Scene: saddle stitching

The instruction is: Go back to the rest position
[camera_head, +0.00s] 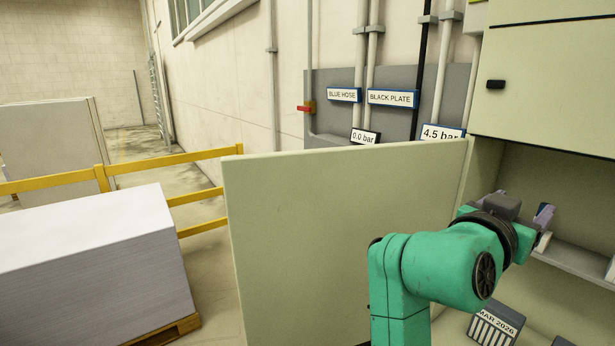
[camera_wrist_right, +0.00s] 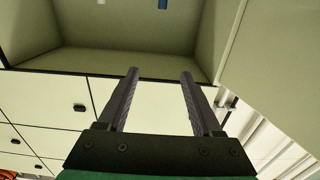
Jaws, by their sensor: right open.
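My right arm is green and reaches in front of the open cabinet in the head view. Its gripper (camera_head: 528,212) is at the opening of the cabinet compartment, partly hidden by my wrist. In the right wrist view the two dark fingers of this gripper (camera_wrist_right: 160,73) stand apart with nothing between them. They point towards the open compartment (camera_wrist_right: 110,52), where a small white thing and a blue thing (camera_wrist_right: 163,4) show at the top edge. My left gripper is in neither view.
The open cabinet door (camera_head: 320,240) stands just left of my right arm. A shelf (camera_head: 575,262) runs behind the gripper. A calendar reading MAR 2026 (camera_head: 494,325) is below it. A large paper stack (camera_head: 95,270) on a pallet and a yellow rail (camera_head: 100,178) are at left.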

